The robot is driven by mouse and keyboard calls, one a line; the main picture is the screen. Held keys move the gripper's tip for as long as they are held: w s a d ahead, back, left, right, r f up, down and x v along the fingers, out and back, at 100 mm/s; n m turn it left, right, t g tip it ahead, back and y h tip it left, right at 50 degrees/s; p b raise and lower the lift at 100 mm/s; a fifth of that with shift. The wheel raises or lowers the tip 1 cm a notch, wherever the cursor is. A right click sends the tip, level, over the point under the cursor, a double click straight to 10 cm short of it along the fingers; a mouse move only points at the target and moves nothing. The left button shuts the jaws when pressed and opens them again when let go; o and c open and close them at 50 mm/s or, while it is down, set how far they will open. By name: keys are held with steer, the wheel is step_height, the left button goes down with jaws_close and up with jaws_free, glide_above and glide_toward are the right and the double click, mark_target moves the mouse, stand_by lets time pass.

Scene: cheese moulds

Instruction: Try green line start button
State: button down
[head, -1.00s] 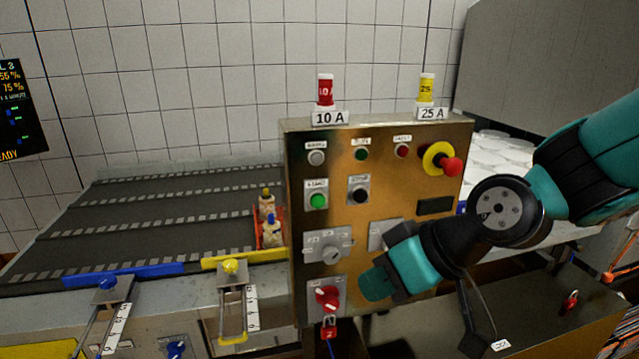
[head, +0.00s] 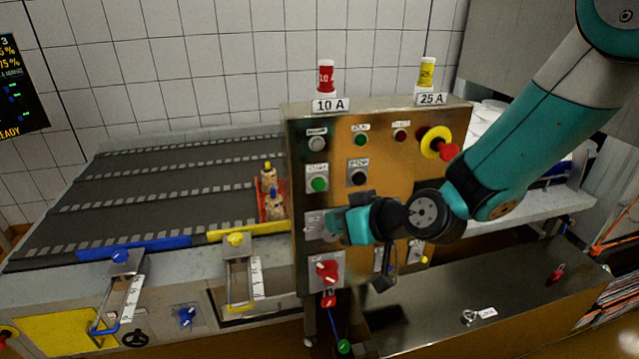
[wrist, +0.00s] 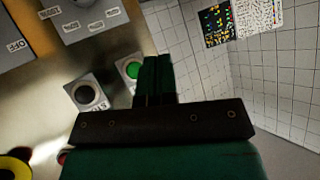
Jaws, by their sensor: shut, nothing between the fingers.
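The green start button (head: 319,184) sits on the left side of the brass control panel (head: 400,150), under a small white label. It also shows in the wrist view (wrist: 132,69), just left of the fingertips and partly covered by them. My gripper (head: 330,229) is in front of the panel's lower left part, below the green button in the head view. In the wrist view its dark fingers (wrist: 154,62) are together with nothing between them. Whether the fingertips touch the panel cannot be told. A black button (head: 358,178) is right of the green one.
A red emergency stop (head: 447,151) with a yellow collar sticks out at the panel's upper right. A red switch (head: 327,271) with a padlock is below my gripper. The conveyor (head: 150,190) lies left, and a metal box (head: 480,290) stands at lower right.

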mark_target(325, 193)
steer(key=shift+w+a+p, duration=0.2)
steer(key=shift+w+a, duration=0.15)
steer(key=shift+w, duration=0.8)
steer(key=shift+w+a+p, duration=0.2)
steer(key=shift+w+a, duration=0.1)
steer(key=shift+w, duration=0.85)
steer(key=shift+w+a+p, duration=0.2)
steer(key=shift+w+a, duration=0.15)
steer(key=shift+w, duration=0.8)
steer(key=shift+w, duration=0.1)
steer(key=shift+w+a, duration=0.1)
steer(key=shift+w, duration=0.2)
steer(key=shift+w+a+b, duration=0.15)
steer(key=shift+w+b, duration=0.25)
steer(key=shift+w, duration=0.05)
steer(key=shift+s+d+b, duration=0.25)
steer(key=shift+s+b, duration=0.2)
steer(key=shift+s, duration=0.4)
